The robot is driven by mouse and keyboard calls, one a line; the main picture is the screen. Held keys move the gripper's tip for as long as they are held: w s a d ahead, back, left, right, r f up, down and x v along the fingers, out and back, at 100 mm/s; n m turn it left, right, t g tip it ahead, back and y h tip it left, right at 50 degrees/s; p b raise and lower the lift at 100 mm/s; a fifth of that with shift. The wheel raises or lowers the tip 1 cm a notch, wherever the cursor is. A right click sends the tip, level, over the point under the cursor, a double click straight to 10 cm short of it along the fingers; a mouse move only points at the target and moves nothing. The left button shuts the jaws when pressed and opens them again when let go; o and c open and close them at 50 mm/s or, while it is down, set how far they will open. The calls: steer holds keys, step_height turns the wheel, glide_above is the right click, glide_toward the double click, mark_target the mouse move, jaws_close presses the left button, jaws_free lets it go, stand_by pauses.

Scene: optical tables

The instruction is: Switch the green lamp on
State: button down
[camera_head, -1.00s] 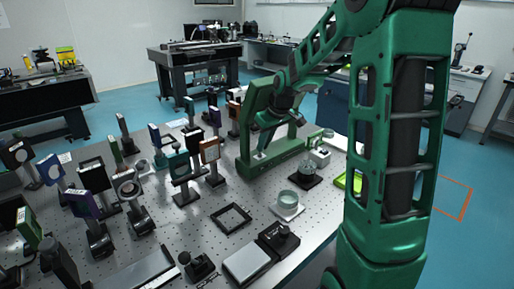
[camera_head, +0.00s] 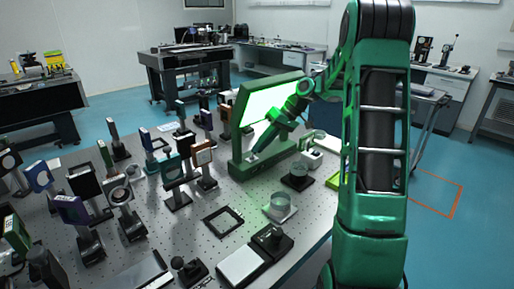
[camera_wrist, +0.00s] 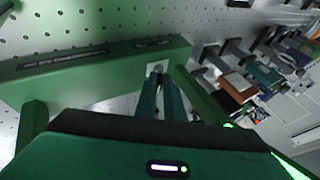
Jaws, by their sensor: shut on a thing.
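The green lamp (camera_head: 272,164) stands on the perforated optical table, a green base with an upright framed panel (camera_head: 259,104). The panel glows bright white-green. My gripper (camera_head: 251,154) reaches down in front of the panel to the lamp's base. In the wrist view, the base bar (camera_wrist: 85,72) with a printed label crosses the picture. The fingertips of my gripper (camera_wrist: 162,82) are close together at a small pale switch plate (camera_wrist: 154,67) on the bar. They are shut on the small switch there, which the fingers mostly hide.
Many mounted optics (camera_head: 173,170) crowd the table to the left of the lamp. Blue floor is open beyond the table's right edge.

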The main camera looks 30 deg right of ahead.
steer(key=shift+f, duration=0.1)
steer(key=c, duration=2.2)
jaws_free()
steer(key=shift+o, duration=0.2)
steer(key=v, duration=1)
steer(key=shift+d+r, duration=0.15)
steer(key=shift+r, duration=0.2)
steer(key=s+a+m+g+h, duration=0.2)
steer(key=s+a+m+h, duration=0.2)
steer(key=s+a, duration=0.6)
steer(key=s+f+m+h, duration=0.1)
steer(key=s+f, duration=0.2)
steer(key=s, duration=0.9)
steer(key=s+f+m+g+h, duration=0.1)
steer(key=s+f+m, duration=0.1)
steer(key=s, duration=1.1)
steer(key=shift+f+g+h, duration=0.3)
steer(key=shift+f, duration=0.6)
